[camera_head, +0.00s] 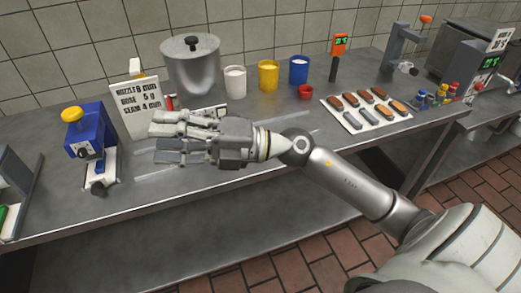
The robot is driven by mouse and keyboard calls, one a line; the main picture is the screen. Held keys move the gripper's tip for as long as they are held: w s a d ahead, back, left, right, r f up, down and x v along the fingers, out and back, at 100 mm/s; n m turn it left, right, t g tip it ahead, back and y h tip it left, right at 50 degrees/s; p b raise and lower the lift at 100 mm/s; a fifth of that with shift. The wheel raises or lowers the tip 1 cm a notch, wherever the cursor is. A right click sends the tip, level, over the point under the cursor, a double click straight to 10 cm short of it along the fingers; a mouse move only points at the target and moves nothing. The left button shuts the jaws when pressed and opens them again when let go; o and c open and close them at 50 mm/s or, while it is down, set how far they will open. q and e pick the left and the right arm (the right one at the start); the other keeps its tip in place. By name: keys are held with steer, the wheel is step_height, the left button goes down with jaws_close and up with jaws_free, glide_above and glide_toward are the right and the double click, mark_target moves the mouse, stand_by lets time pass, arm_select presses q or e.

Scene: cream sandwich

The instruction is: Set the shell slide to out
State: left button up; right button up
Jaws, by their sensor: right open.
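A blue machine (85,130) with a yellow knob on top stands at the left of the metal counter. A pale slide-like strip (104,166) with a dark knob (98,188) at its front end comes out below it; I cannot tell for sure that this is the shell slide. My right gripper (162,142) reaches in from the right, above the counter and to the right of the blue machine. It is open, with its fingers pointing left, apart from the strip. It hides part of the pale track behind and below it. My left gripper is not in view.
A white sign (137,107), a lidded steel pot (191,68) and white, yellow and blue cups (269,75) stand behind my gripper. A white tray (366,122) holds several shells at the right. Another machine (12,190) is at the left edge. The counter's front left is clear.

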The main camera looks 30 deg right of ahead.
steer(key=w+d+f+n+g+h, duration=0.1)
steer(key=d+f+n+g+h, duration=0.3)
steer(key=d+f+h, duration=0.5)
steer(key=d+f+m+h, duration=0.25)
steer(key=d+h, duration=0.55)
steer(key=d, duration=0.7)
steer(key=shift+g, duration=0.3)
steer(key=x, duration=0.6)
steer(key=w+x, duration=0.1)
steer(key=x, duration=0.3)
steer(key=shift+a+r+p, duration=0.15)
steer(key=shift+a+p, duration=0.15)
steer(key=shift+p, duration=0.1)
jaws_close()
